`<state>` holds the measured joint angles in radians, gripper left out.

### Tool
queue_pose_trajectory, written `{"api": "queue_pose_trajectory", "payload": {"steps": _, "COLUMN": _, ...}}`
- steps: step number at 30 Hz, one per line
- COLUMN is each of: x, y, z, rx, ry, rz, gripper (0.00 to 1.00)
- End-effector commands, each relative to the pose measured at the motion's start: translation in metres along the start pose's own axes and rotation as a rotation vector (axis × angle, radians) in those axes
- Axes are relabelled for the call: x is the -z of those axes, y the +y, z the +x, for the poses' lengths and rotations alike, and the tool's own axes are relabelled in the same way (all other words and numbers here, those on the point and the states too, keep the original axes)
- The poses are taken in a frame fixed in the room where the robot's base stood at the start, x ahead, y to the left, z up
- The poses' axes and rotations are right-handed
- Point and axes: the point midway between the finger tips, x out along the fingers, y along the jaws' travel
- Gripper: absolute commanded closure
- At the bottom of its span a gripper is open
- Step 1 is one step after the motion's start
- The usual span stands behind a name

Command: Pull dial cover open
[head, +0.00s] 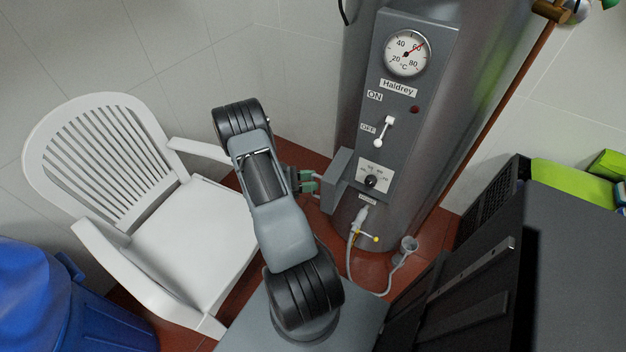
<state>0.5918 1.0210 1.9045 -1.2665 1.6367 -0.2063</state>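The dial cover (337,177) is a grey flap on the left edge of the boiler's control panel. It stands swung out to the left. The dial (371,181), a black knob on a white plate, shows uncovered to its right. My gripper (315,182) is at the left side of the cover, pointing right towards it. Its two greenish fingers look apart, with a gap between them and nothing visible in it. Whether a fingertip touches the cover is too small to tell.
The grey boiler (460,140) carries a thermometer (407,53) and an on/off switch (384,132). A plug and cable (361,216) hang below the dial. A white chair (190,230) and a blue bin (85,310) stand left. Dark equipment (470,260) stands right.

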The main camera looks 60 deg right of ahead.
Motion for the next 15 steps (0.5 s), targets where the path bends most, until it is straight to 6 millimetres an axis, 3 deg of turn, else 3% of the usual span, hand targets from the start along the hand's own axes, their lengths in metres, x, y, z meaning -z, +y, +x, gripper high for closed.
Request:
{"api": "queue_pose_trajectory", "payload": {"steps": 14, "x": 0.0001, "y": -0.0001, "z": 0.0091, "rx": 0.000, "ry": 0.001, "rz": 0.000, "gripper": 0.64}}
{"api": "queue_pose_trajectory", "payload": {"steps": 15, "x": 0.0001, "y": -0.0001, "z": 0.0091, "rx": 0.000, "ry": 0.001, "rz": 0.000, "gripper": 0.67}}
